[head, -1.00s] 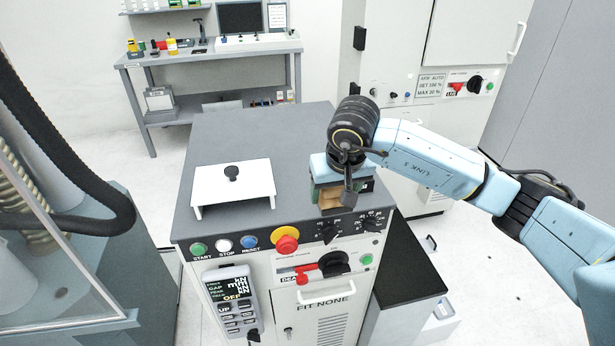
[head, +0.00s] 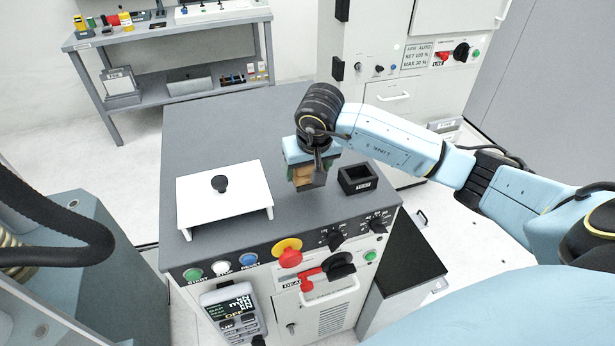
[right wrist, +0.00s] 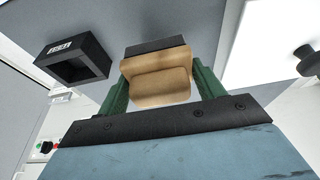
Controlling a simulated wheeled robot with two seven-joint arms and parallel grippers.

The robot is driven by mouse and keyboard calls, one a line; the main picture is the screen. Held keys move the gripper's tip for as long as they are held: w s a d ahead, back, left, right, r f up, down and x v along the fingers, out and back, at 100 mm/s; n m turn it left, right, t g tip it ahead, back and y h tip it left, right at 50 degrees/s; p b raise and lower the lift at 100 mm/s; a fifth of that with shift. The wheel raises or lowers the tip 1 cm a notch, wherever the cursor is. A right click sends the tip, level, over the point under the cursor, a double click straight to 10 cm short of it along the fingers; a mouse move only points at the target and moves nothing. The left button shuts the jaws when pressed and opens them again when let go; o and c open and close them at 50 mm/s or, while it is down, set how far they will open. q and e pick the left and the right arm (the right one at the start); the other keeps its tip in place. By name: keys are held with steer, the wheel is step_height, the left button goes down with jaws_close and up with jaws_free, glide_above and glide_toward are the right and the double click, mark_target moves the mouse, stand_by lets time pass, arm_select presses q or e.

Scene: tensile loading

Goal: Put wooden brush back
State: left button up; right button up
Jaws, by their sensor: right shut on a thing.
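The wooden brush (right wrist: 158,78) is a tan block with a dark strip along one side. My right gripper (head: 308,182) is shut on it, and the green fingers (right wrist: 160,88) press on its two sides in the right wrist view. In the head view the brush (head: 303,174) is partly hidden by the gripper and is over the grey cabinet top (head: 235,125). Whether it touches the top I cannot tell. A small black open-topped box (head: 357,179) with a white label stands just right of the gripper. It also shows in the right wrist view (right wrist: 72,62). My left gripper is not in view.
A white raised plate (head: 223,205) with a black knob stands left of the gripper. Buttons, including a red-and-yellow one (head: 289,252), line the cabinet's front edge. A bench (head: 170,40) stands behind. The cabinet top's rear is clear.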

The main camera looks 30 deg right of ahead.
mark_target(308, 177)
step_height(308, 177, down, 3)
steer(key=shift+f+p, duration=0.2)
steer(key=shift+p, duration=0.1)
steer(key=shift+w+f, duration=0.1)
steer(key=shift+f, duration=0.05)
steer(key=shift+f+b, duration=0.2)
steer(key=shift+b, duration=0.1)
steer(key=o, duration=1)
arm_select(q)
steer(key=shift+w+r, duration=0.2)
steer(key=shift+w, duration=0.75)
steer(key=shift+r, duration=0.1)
arm_select(e)
steer(key=shift+r, duration=0.15)
steer(key=shift+r+p, duration=0.3)
steer(key=shift+r, duration=0.05)
arm_select(q)
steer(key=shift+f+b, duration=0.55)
steer(key=shift+b, duration=0.1)
arm_select(e)
steer(key=v, duration=1.1)
steer(key=shift+r, duration=0.25)
